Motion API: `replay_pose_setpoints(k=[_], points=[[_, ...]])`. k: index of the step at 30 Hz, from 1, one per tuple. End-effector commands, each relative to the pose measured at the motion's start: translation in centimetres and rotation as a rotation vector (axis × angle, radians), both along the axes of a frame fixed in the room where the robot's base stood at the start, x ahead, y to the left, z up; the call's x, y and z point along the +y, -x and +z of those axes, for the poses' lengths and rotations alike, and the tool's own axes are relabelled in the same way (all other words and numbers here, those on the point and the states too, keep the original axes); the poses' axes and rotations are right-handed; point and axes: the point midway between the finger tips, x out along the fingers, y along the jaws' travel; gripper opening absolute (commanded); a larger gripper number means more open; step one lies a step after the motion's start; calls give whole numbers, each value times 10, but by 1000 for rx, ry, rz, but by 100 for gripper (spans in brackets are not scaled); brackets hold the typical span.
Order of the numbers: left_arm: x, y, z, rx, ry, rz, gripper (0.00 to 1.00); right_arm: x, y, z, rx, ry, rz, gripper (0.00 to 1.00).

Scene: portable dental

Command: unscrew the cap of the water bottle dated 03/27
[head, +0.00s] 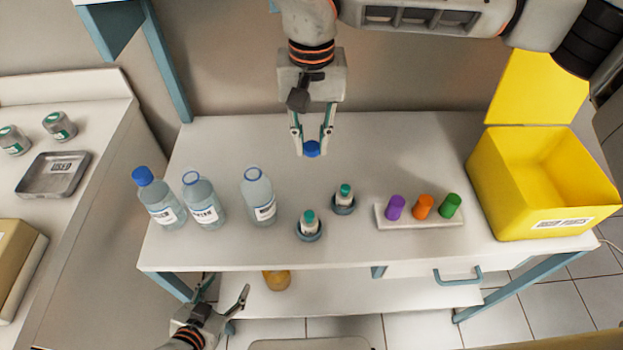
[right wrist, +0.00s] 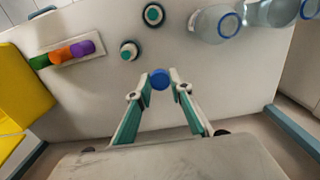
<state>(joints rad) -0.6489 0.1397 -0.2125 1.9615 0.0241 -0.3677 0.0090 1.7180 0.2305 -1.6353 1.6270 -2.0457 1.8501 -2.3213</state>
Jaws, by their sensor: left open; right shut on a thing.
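Three clear water bottles stand at the left of the table. The leftmost bottle (head: 160,200) has a blue cap (head: 142,176). The middle bottle (head: 203,203) and the right bottle (head: 258,198) show open, uncapped necks. The dates on their labels are too small to read. My right gripper (head: 312,150) is shut on a loose blue cap (right wrist: 160,79), held between its fingertips behind and right of the right bottle, apart from every bottle. My left gripper (head: 229,286) is open and empty, low in front of the table's front edge.
Two small green-capped vials (head: 309,227) stand in round holders right of the bottles. A white rack (head: 400,224) holds purple, orange and green pieces. A yellow bin (head: 545,190) stands at the right. A metal tray (head: 60,189) lies on the left counter. The table's back is clear.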

Motion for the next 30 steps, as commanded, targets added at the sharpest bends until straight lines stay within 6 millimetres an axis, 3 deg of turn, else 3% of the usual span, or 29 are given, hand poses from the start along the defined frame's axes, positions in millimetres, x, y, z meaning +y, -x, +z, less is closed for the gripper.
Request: replay_pose_setpoints(k=[6,12,20,27,30], points=[[0,0,-1,0,0,0,58,0,1,-56,5,0,0,0],[0,0,-1,0,0,0,58,0,1,-91,3,-1,-1,0],[0,-1,-2,-1,-1,0,58,0,0,-108,1,0,-1,0],[0,-1,-2,-1,-1,0,58,0,0,-138,1,-1,0,0],[0,-1,-2,-2,-2,0,58,0,-1,-139,-1,-1,0,0]])
